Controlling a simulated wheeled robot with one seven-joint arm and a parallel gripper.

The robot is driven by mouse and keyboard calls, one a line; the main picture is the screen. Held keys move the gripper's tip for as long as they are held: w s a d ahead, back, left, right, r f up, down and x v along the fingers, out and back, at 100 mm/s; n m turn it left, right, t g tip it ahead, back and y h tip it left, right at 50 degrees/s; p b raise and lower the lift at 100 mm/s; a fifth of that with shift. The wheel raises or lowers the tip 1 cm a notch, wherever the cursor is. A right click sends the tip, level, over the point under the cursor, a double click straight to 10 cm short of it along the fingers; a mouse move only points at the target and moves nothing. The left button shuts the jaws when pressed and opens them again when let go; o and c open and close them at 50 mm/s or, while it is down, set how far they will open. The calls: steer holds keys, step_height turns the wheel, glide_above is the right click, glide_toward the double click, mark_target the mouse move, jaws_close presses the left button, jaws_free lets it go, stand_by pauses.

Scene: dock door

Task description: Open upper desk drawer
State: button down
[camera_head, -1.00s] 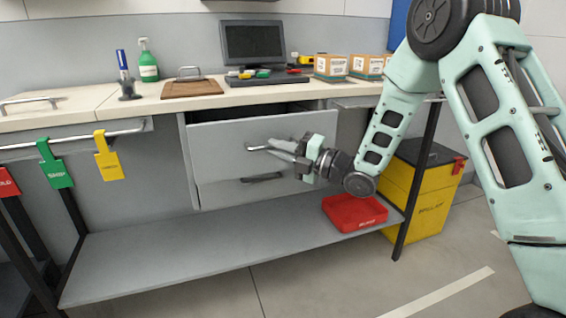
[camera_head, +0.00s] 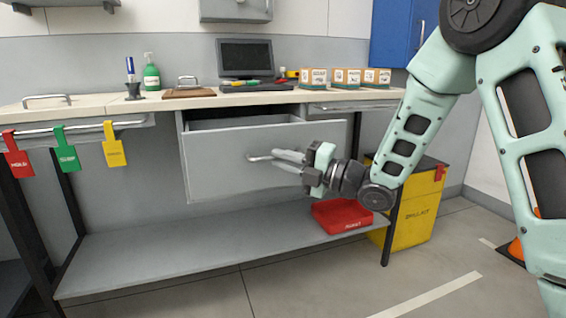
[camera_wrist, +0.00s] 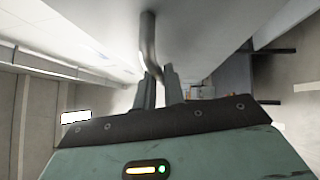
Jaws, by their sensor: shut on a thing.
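The upper desk drawer (camera_head: 225,172) is a grey box front under the worktop. It stands pulled out, and a strip of its dark inside shows above the front. Its bar handle (camera_head: 259,158) is partly hidden by my fingers. My gripper (camera_head: 282,157) is shut on the handle from the right side. In the wrist view the curved metal handle (camera_wrist: 148,40) runs down to between my two fingertips (camera_wrist: 158,75). The lower drawer is hidden behind the upper drawer front.
A red tray (camera_head: 340,214) lies on the lower shelf (camera_head: 200,250), beside a yellow bin (camera_head: 415,215). Red, green and yellow tags hang on a rail (camera_head: 90,127) at the left. A monitor (camera_head: 245,58) and boxes (camera_head: 347,77) stand on the worktop. The floor in front is clear.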

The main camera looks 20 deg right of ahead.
stand_by(0.3)
steer(key=c, duration=1.5)
jaws_free()
steer(key=shift+d, duration=0.15)
steer(key=v, duration=1.7)
steer(key=shift+s, duration=0.2)
steer(key=shift+f, duration=0.1)
